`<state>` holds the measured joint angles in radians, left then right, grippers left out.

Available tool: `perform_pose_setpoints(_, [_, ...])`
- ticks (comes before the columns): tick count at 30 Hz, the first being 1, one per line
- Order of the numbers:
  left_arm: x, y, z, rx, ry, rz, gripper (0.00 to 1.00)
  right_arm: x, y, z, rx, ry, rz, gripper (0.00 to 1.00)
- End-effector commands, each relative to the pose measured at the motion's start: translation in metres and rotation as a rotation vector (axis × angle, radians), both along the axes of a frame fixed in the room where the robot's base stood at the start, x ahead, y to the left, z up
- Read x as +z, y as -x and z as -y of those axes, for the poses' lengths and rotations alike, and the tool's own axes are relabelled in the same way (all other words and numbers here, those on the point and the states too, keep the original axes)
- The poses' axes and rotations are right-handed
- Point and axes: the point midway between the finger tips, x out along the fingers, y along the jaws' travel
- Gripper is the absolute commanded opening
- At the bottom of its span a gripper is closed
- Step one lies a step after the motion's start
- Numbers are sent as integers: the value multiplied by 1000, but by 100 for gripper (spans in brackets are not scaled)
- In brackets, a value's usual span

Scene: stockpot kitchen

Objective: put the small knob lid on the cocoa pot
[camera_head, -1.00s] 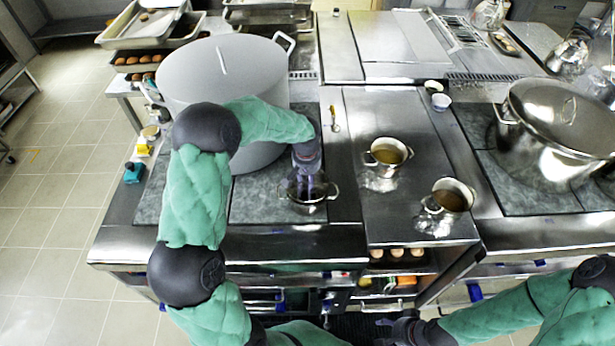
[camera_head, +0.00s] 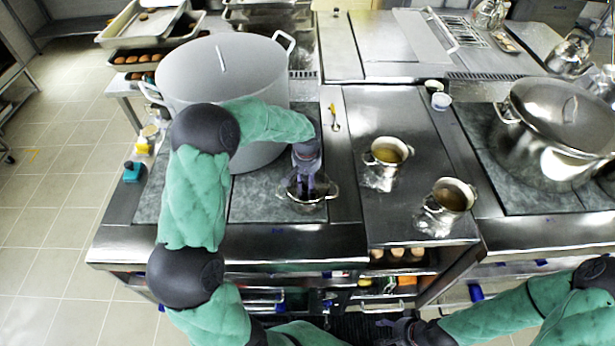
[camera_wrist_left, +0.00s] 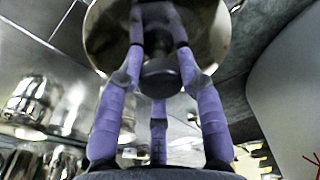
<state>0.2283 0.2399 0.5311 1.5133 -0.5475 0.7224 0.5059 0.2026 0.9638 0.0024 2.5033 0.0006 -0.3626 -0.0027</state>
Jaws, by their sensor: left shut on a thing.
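The large grey stockpot (camera_head: 215,75) stands just behind my left arm. Two small open pots stand on the steel counter to the right, one with yellowish contents (camera_head: 388,152), one with brown (camera_head: 449,196). A lidded steel stockpot (camera_head: 550,145) is at far right.

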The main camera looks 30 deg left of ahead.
Motion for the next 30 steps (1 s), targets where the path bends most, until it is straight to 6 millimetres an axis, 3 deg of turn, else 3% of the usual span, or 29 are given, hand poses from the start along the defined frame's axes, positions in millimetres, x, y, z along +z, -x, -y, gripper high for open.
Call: perform_pose_setpoints(30, [-9, 0, 0, 0, 0, 1, 0, -10, 0, 0, 0, 0, 0, 63])
